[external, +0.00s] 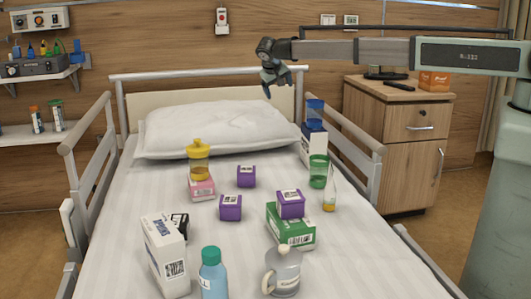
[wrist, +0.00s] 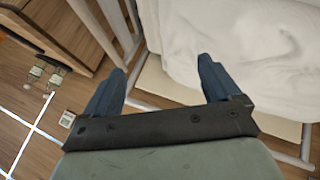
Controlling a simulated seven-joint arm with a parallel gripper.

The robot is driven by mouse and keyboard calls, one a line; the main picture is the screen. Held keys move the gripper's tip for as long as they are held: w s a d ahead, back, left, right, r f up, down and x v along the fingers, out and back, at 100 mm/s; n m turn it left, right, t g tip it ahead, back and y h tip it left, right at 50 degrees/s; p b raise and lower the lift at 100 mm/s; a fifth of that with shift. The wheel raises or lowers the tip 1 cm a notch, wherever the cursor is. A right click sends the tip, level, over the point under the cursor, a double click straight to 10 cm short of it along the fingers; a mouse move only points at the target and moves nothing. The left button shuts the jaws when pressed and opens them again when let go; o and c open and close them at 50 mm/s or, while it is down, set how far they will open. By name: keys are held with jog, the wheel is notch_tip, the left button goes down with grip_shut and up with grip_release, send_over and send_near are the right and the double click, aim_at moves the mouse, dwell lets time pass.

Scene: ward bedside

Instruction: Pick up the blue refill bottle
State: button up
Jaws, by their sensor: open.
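A small dark blue container (external: 315,112) stands on top of a tall white box (external: 314,146) at the right side of the bed, by the pillow. A light blue bottle (external: 213,275) with a green cap stands upright at the front of the bed. I cannot tell from labels which is the refill bottle. My gripper (external: 278,84) is in the air above the pillow's right end, up and left of the dark blue container and apart from it. In the wrist view my gripper (wrist: 165,90) is open and empty. Neither blue item shows there.
A yellow-capped bottle (external: 198,157) stands on a pink box (external: 201,188). A green container (external: 318,171) and a clear flask (external: 329,192) stand near the white box. Purple boxes (external: 246,176), a green carton (external: 290,229) and a mug (external: 284,275) crowd the bed. Side rails (external: 343,150) flank it.

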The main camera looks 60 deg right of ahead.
jog(key=w+a+r+m+y, duration=0.2)
jog(key=a+m, duration=0.1)
jog(key=a, duration=1.4)
jog(key=s+a+f+m+y, duration=0.1)
jog(key=s+a, duration=0.2)
jog(key=a, duration=1)
jog(key=s+a+f+m+y, duration=0.15)
jog(key=s+a, duration=0.25)
jog(key=a, duration=0.8)
jog(key=m+g+y, duration=0.2)
jog(key=m+y, duration=0.1)
jog(key=m, duration=0.2)
send_over(211, 250)
notch_tip(211, 250, down, 3)
jog(key=f, duration=0.8)
jog(key=shift+s+a, duration=0.3)
jog(key=shift+s, duration=0.05)
jog(key=shift+w+d+f, duration=0.15)
jog(key=shift+w+f, duration=0.05)
jog(key=shift+f, duration=1.2)
jog(key=shift+w+d+f, duration=0.1)
jog(key=shift+w+f, duration=0.05)
jog(key=shift+f, duration=1.25)
grip_shut()
